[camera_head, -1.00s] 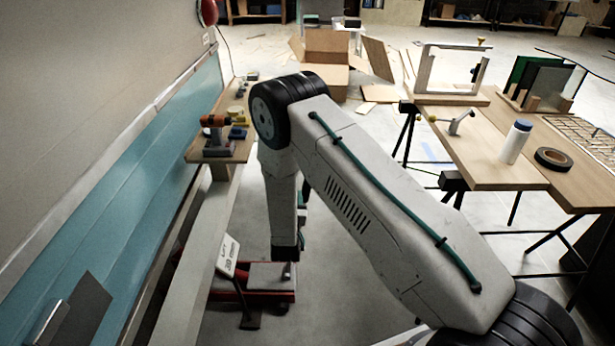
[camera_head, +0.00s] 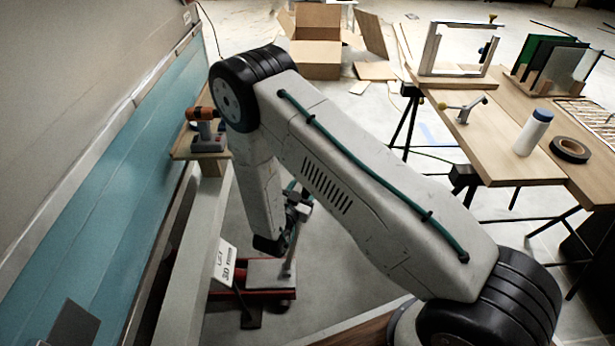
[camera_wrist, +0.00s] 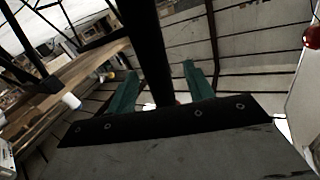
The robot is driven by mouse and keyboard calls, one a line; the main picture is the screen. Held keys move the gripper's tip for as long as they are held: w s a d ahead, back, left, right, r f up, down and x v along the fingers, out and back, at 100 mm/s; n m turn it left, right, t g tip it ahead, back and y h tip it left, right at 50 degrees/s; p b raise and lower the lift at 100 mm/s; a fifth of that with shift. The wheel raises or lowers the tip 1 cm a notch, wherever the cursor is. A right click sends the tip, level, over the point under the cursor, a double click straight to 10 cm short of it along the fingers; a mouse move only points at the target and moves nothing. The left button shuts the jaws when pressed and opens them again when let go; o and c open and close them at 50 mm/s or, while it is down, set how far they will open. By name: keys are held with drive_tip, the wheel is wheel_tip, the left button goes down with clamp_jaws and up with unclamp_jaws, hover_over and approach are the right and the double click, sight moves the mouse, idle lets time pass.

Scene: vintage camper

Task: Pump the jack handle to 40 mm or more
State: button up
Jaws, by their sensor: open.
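The red jack (camera_head: 262,294) with its grey top block stands on the floor beside the pale beam. Its handle, a thin upright rod (camera_head: 289,268), rises at the jack's right side toward my gripper (camera_head: 299,204). In the wrist view a dark bar, apparently the handle (camera_wrist: 146,45), runs between the two green fingers of my gripper (camera_wrist: 160,70). The fingers are open and stand apart on either side of the bar. Whether either finger touches it I cannot tell. A white lift sign (camera_head: 224,264) stands left of the jack; its number looks like 39 mm but is hard to read.
A pale beam (camera_head: 195,265) and teal wall panel (camera_head: 105,190) border the left. An orange drill (camera_head: 203,118) sits on a wooden ledge above the jack. A workbench (camera_head: 490,165) with a white bottle (camera_head: 533,132) and black tape roll (camera_head: 570,150) stands right. Floor between is mostly clear.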

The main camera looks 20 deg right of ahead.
drive_tip(key=x, duration=0.5)
drive_tip(key=shift+d, duration=0.25)
drive_tip(key=shift+c, duration=0.3)
